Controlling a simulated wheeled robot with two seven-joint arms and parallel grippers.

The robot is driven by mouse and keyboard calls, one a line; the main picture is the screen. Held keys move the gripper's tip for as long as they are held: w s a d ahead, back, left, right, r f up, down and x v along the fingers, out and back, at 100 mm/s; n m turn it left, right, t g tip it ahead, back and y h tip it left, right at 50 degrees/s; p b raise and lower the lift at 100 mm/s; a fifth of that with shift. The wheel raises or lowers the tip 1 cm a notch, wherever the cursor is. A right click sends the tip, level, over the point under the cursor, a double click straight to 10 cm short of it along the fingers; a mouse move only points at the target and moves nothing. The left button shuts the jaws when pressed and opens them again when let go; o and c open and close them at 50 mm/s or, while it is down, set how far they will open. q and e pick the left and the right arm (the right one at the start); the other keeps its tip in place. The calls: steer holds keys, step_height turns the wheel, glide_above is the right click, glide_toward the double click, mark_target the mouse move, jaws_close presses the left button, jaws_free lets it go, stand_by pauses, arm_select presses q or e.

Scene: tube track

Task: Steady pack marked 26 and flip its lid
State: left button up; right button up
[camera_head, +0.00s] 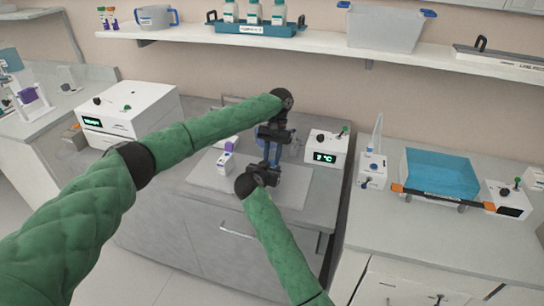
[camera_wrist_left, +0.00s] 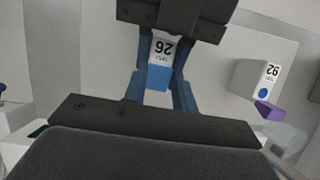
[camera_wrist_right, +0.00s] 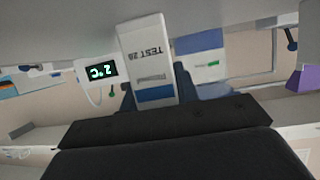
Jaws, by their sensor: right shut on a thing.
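The pack marked 26 (camera_wrist_left: 161,52) is a small box with a white top and a blue part, between my two grippers in the left wrist view. In the right wrist view its white side (camera_wrist_right: 148,55) reads TEST 26, above a blue band. My right gripper (camera_head: 268,168) is shut on it, one finger on each side. My left gripper (camera_head: 271,150) points down over it. Its fingers (camera_wrist_left: 160,82) are apart around the blue part, and I cannot tell whether they touch it. The lid's state is unclear. In the head view the grippers mostly hide the pack.
Another white pack, marked 92 (camera_wrist_left: 272,72), with a purple part, stands on the pale mat (camera_head: 210,177). A white device with a green display (camera_head: 325,149) stands close to the right. A larger white device (camera_head: 128,112) is at left. A shelf (camera_head: 330,42) runs above.

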arm_select(q)
steer(key=c, duration=0.4)
steer(key=shift+o, duration=0.2)
steer(key=shift+s+f, duration=0.1)
steer(key=shift+s+a+t, duration=0.1)
steer(key=shift+t, duration=0.3)
steer(key=o, duration=1)
